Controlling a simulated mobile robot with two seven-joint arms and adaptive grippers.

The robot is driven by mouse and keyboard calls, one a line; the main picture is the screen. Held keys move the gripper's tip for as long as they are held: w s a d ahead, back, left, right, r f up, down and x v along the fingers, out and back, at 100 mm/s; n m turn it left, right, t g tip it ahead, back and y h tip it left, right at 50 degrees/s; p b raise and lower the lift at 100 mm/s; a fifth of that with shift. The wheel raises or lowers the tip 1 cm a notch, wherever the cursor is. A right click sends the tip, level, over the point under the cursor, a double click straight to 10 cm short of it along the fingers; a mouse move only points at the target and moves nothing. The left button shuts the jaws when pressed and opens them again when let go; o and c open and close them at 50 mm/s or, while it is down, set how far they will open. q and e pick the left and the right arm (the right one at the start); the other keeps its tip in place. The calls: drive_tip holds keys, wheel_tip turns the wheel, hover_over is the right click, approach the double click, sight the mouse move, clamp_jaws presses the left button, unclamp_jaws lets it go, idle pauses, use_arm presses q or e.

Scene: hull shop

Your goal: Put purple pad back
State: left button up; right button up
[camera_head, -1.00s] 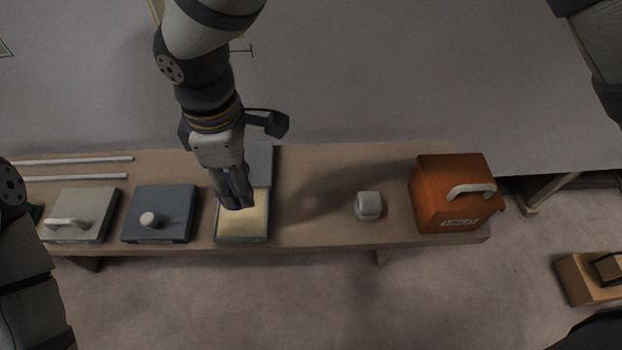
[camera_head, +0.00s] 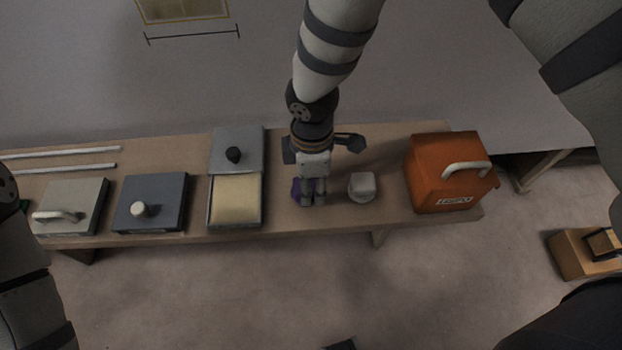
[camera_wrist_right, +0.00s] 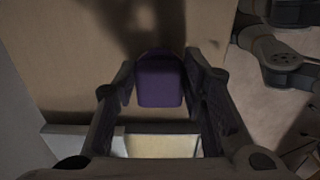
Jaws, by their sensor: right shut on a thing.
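The purple pad (camera_wrist_right: 158,82) sits between the fingers of my right gripper in the right wrist view. In the head view only a small purple edge (camera_head: 296,188) of it shows beside the fingers. I cannot tell whether the pad touches the bench. The open tray (camera_head: 210,214) has a yellowish filling, and its grey lid with a dark knob (camera_head: 223,140) lies behind it. My left gripper is not in view; part of my left arm shows at the left edge.
A dark lidded box (camera_head: 165,195) and a grey lidded box (camera_head: 85,200) stand at the left. Two pale rods (camera_head: 70,169) lie behind them. The bench (camera_head: 280,220) is narrow.

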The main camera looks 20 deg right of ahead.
drive_tip(key=o, duration=1.2)
drive_tip(key=shift+f, duration=0.1)
